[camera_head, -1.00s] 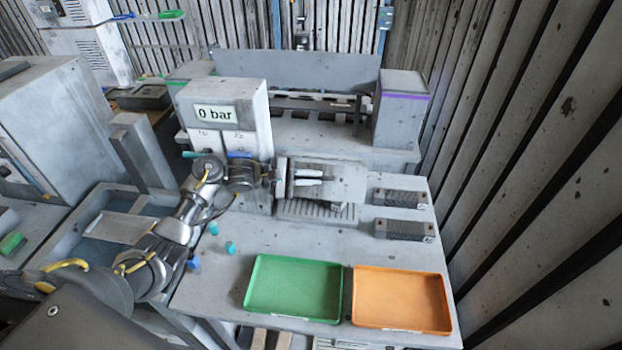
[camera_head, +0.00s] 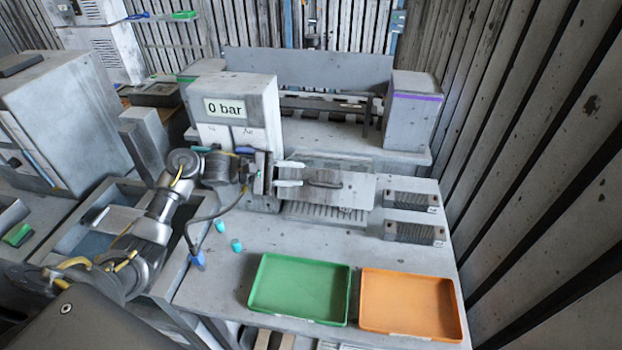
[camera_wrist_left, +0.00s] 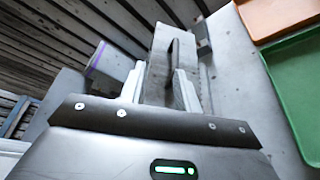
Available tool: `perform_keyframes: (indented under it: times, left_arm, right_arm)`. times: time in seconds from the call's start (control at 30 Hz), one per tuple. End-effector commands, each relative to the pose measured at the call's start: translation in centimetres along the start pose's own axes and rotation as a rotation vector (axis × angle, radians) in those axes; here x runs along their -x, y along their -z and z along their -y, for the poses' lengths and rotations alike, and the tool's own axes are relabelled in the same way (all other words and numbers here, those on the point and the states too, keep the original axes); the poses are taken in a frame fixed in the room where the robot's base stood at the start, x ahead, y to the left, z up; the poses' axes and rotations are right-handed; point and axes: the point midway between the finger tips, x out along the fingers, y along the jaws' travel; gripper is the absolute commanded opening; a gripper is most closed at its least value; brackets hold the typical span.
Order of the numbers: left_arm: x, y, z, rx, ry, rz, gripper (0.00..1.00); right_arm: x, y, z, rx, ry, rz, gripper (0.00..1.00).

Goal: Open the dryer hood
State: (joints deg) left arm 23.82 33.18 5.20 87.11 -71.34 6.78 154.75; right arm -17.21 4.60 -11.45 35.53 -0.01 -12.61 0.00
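The dryer hood (camera_head: 352,190) is a grey plate with a dark bar handle (camera_head: 325,180), beside the grey unit with the "0 bar" display. It looks closed over the ribbed base (camera_head: 325,212), though its exact tilt is hard to tell. My left gripper (camera_head: 290,174) is open at the hood's left end, its two pale fingers apart and pointing right toward the handle. In the left wrist view the hood (camera_wrist_left: 160,50) and its handle (camera_wrist_left: 174,60) show ahead, between the lines of the open fingers (camera_wrist_left: 160,88). Nothing is gripped. My right gripper is not in view.
A green tray (camera_head: 256,290) and an orange tray (camera_head: 367,300) lie at the table front. Two dark ribbed blocks (camera_head: 411,200) (camera_head: 414,233) sit right of the hood. Small teal pieces (camera_head: 236,245) stand left. The "0 bar" unit (camera_head: 235,95) rises behind my gripper.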

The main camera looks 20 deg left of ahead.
Motion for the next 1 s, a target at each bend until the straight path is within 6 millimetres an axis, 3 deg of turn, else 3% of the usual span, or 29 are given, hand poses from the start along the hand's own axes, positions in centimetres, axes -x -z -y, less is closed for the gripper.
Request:
perform_keyframes:
  times: [0.1,0.3,0.83,1.0]
  left_arm:
    - [1.8,0.1,0.2,-0.001,0.001,-0.001,0.33]
    - [3.1,0.0,0.1,0.000,0.001,0.001,0.33]
    - [3.2,0.0,0.1,-0.001,0.001,0.000,0.33]
    - [2.0,0.4,1.9,-0.108,0.010,-0.054,0.33]
  right_arm:
    - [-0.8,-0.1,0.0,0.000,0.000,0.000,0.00]
    - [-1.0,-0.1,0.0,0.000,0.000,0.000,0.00]
    - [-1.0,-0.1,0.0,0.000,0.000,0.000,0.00]
    - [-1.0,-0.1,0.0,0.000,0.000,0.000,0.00]
